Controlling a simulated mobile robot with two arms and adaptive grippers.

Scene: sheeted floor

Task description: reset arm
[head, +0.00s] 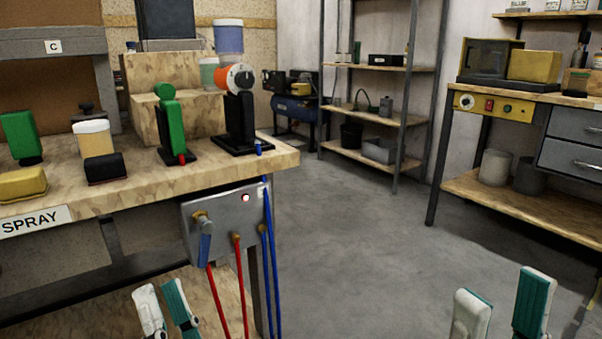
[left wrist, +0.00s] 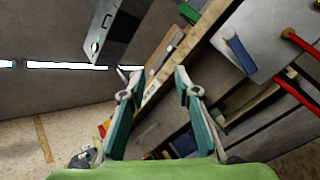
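My left gripper (head: 166,298) is at the bottom left of the head view, low in front of the bench and below the grey valve panel. In the left wrist view its two teal-padded fingers (left wrist: 156,78) stand apart with nothing gripped between them. My right gripper (head: 502,290) is at the bottom right of the head view, over the grey floor. Its white and teal fingers are wide apart and empty. The lower parts of both grippers are cut off by the frame edge.
The wooden spray bench (head: 230,160) holds green and black spray tools and a yellow block. A grey valve panel (head: 225,216) with red and blue hoses hangs at its front. Shelves and a second workbench (head: 560,210) stand behind. The floor (head: 360,250) between is clear.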

